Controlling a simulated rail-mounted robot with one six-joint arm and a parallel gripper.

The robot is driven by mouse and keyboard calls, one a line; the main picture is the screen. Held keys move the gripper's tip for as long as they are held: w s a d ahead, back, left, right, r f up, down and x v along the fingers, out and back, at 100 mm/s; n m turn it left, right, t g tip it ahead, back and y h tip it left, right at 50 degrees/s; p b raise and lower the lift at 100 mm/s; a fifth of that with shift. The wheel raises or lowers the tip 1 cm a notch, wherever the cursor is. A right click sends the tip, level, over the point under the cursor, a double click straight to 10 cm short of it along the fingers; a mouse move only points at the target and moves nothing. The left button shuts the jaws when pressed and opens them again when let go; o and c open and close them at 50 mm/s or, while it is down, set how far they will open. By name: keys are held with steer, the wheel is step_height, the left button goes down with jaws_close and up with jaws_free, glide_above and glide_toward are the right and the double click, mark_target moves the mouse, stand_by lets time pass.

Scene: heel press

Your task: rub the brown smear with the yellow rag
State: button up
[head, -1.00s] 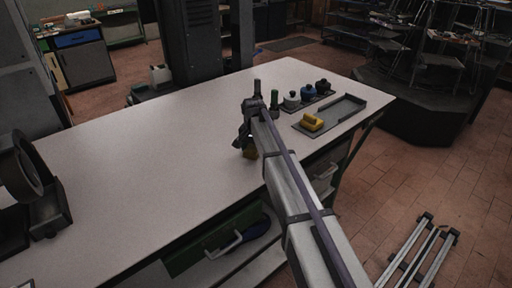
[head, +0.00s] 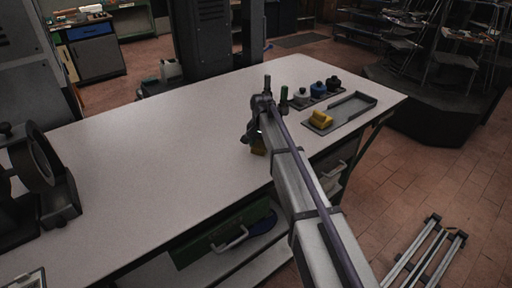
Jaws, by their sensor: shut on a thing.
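My gripper (head: 254,138) is low over the white tabletop near its front edge, partly hidden by my own arm. It is shut on a dark yellow piece, which looks like the yellow rag (head: 258,151); only a small part shows below the fingers. Whether the rag touches the tabletop is hard to tell. No brown smear shows; the area behind my arm and gripper is hidden.
The white table (head: 150,170) is mostly bare. A dark wheeled machine (head: 35,165) stands at left.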

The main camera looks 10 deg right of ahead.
steer(key=shift+w+d, duration=0.7)
steer(key=shift+d, duration=0.5)
steer(key=shift+w+d, duration=0.75)
steer(key=shift+d, duration=0.4)
steer(key=shift+w+d, duration=0.7)
steer(key=shift+d, duration=0.5)
steer(key=shift+a, duration=0.1)
step_height(320, 180, up, 6)
steer(key=p, duration=0.6)
step_height(320, 180, up, 3)
steer(key=p, duration=0.3)
